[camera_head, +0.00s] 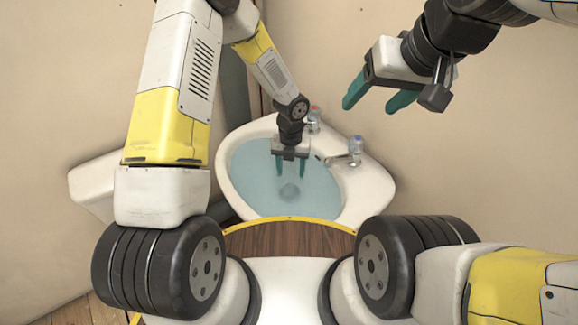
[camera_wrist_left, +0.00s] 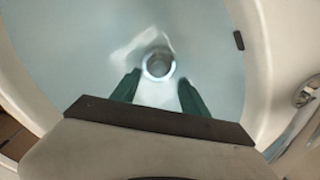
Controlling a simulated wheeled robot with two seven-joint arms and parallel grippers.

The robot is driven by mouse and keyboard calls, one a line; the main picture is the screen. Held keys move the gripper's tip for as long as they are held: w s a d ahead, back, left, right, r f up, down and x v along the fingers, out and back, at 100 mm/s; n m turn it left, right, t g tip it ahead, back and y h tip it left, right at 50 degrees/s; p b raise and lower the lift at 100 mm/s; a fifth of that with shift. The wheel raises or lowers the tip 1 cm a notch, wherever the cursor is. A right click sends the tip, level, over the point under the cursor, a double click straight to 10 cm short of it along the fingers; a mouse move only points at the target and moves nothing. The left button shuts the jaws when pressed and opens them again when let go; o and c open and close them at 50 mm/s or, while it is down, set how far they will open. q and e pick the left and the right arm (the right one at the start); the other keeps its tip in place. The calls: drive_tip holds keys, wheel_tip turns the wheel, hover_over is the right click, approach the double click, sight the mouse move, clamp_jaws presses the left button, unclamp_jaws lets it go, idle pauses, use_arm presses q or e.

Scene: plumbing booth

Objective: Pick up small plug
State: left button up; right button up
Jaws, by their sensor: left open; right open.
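A small round piece with a bright rim and grey middle (camera_wrist_left: 158,66) lies at the bottom of the water-filled sink. It shows as a dim grey spot in the head view (camera_head: 289,194). I cannot tell whether it is the small plug, the drain, or the plug seated in the drain. My left gripper (camera_head: 291,177) is open and empty over the basin, pointing down. In the left wrist view its green fingers (camera_wrist_left: 160,80) appear on either side of the round piece, apart from it. My right gripper (camera_head: 369,107) is open and empty, raised at the upper right, away from the sink.
A dark overflow slot (camera_wrist_left: 239,40) is in the basin wall. A wooden surface with a yellow edge (camera_head: 290,240) lies in front.

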sight(290, 185)
use_arm(q)
wheel_tip(290, 185, down, 7)
drive_tip(key=shift+s+a+f, duration=0.1)
drive_tip(key=shift+s, duration=0.05)
clamp_jaws()
idle(0.4)
